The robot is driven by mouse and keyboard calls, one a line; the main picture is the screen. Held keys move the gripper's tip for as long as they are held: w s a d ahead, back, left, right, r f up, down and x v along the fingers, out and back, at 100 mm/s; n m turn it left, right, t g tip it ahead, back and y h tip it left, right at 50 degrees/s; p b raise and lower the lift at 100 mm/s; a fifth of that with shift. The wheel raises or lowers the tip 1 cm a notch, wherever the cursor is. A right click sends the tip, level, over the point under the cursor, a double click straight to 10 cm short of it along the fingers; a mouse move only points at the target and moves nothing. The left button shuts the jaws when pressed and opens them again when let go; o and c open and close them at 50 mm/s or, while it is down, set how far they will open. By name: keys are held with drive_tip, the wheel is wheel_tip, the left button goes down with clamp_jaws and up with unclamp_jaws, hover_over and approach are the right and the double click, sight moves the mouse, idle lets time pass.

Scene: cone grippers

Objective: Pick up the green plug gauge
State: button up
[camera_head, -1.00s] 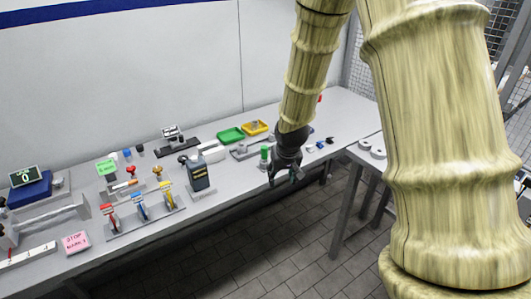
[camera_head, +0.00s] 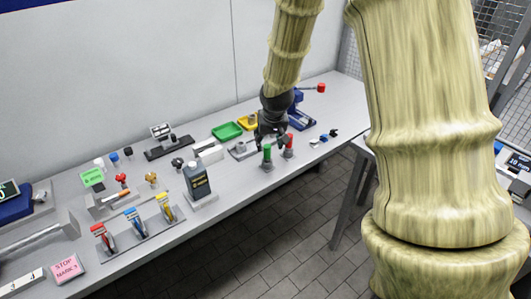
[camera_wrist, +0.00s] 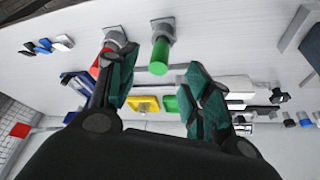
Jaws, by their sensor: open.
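The green plug gauge (camera_head: 267,152) stands upright on a grey base near the front edge of the long table. A red plug gauge (camera_head: 288,142) stands close to its right. My gripper (camera_head: 271,136) is open and empty, just behind and above the green gauge in the head view. In the wrist view the scene looks upside down; the green gauge (camera_wrist: 160,56) appears between the lines of the two teal-padded fingers (camera_wrist: 160,78), beyond their tips. The red gauge (camera_wrist: 105,55) is partly covered by the left finger there. I see no contact with the green gauge.
A green tray (camera_head: 227,131) and a yellow tray (camera_head: 249,121) lie behind. Small blue and white pieces (camera_head: 325,137) lie right of the red gauge. Floor is open in front.

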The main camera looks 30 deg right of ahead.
sight(268, 147)
drive_tip(key=x, duration=0.2)
drive_tip(key=shift+w+d+f, duration=0.2)
drive_tip(key=shift+f, duration=0.3)
drive_tip(key=shift+f, duration=0.1)
drive_tip(key=shift+p+x, duration=1.05)
drive_tip(key=shift+x, duration=1.45)
drive_tip(key=shift+w+a, duration=0.1)
drive_tip(key=c, duration=1)
